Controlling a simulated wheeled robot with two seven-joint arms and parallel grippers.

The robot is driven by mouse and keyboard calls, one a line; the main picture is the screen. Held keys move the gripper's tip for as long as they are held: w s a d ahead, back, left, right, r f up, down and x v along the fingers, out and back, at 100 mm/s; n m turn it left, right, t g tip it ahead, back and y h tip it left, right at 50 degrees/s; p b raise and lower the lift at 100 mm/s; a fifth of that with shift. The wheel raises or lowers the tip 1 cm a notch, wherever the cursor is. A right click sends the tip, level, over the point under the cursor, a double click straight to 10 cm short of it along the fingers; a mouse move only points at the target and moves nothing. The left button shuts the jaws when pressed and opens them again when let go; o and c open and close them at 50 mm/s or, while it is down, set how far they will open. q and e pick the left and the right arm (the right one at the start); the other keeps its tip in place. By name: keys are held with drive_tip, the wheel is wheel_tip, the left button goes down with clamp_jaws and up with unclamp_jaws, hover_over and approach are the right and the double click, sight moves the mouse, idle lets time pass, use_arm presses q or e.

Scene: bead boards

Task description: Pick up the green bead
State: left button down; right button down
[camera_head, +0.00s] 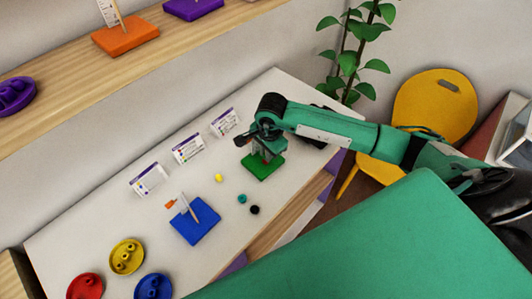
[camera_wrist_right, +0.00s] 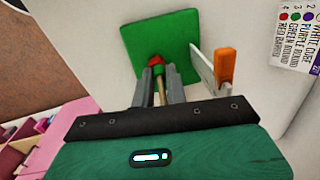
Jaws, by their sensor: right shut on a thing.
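A green board (camera_head: 262,167) with a wooden peg lies at the right end of the white table; the board also shows in the right wrist view (camera_wrist_right: 130,42). My right gripper (camera_head: 264,152) is over this board, its fingers straddling the peg in the right wrist view (camera_wrist_right: 159,72). It is shut on a small green bead (camera_wrist_right: 159,67) at the peg, next to a red bead (camera_wrist_right: 154,58). The fingers partly hide both beads, so I cannot tell whether the green one is clear of the red. My left gripper is not in view.
A blue board (camera_head: 190,230) with a peg stands left of the green board. Loose yellow (camera_head: 219,178), teal (camera_head: 242,199) and black (camera_head: 255,210) beads lie between. Cards (camera_head: 188,149) stand behind. An orange-tipped white upright (camera_wrist_right: 224,66) stands beside the gripper.

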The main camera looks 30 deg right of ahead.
wheel_tip(320, 180, up, 20)
drive_tip(key=b, duration=0.5)
drive_tip(key=shift+f, duration=0.15)
idle(0.5)
